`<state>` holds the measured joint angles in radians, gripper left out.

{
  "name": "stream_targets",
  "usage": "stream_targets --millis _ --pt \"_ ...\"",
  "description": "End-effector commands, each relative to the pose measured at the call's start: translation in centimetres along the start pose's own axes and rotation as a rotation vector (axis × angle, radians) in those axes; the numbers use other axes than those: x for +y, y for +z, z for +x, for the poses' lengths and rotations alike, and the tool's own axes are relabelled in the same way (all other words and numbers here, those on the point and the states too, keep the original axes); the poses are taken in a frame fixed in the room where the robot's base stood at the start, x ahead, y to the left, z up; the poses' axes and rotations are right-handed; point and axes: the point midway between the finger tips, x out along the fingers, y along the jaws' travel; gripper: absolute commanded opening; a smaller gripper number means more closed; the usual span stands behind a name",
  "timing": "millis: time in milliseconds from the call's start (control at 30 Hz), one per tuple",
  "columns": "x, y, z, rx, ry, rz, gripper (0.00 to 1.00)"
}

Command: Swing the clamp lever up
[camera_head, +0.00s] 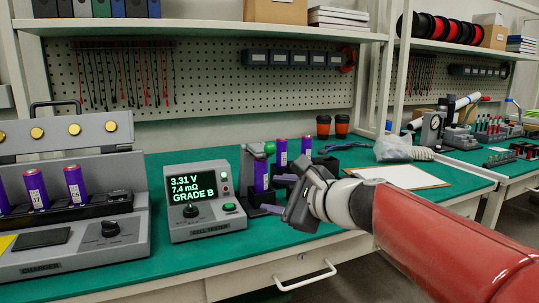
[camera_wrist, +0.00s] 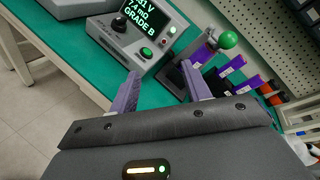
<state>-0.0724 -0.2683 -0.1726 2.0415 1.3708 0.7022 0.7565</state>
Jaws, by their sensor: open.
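The clamp lever ends in a green ball knob (camera_head: 270,148), at the top of a grey clamp stand (camera_head: 246,170) right of the cell tester (camera_head: 205,190). It also shows in the wrist view (camera_wrist: 228,40). A purple cell (camera_head: 261,176) stands upright in the clamp, below the knob. The tester screen reads 3.31 V, 7.4 mΩ, GRADE B. My gripper (camera_head: 275,196) is open in front of the clamp, lower than the knob. In the wrist view its fingers (camera_wrist: 160,80) are spread with nothing between them, and the knob lies beyond the right finger. The lever's arm is hard to make out.
More purple cells (camera_head: 281,152) stand behind the clamp. A charger (camera_head: 75,215) with cells stands at the left. The green bench top (camera_head: 295,255) is clear in front.

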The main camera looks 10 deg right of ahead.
Motion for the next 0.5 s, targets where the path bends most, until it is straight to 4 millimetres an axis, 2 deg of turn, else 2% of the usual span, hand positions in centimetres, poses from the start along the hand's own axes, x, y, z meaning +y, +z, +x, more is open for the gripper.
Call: stream_targets --millis 33,100,200,300,500 --pt "-2.0 -0.4 1.1 -0.024 -0.058 0.133 0.48" --pt "-4.7 -0.6 1.9 -0.064 -0.133 0.303 0.48" --pt "-7.5 -1.1 2.7 -0.11 -0.21 0.484 0.48" --pt "-9.0 -1.4 3.0 -0.14 -0.251 0.584 0.48" --pt "-10.0 -1.3 4.6 -0.152 -0.265 0.624 0.48"
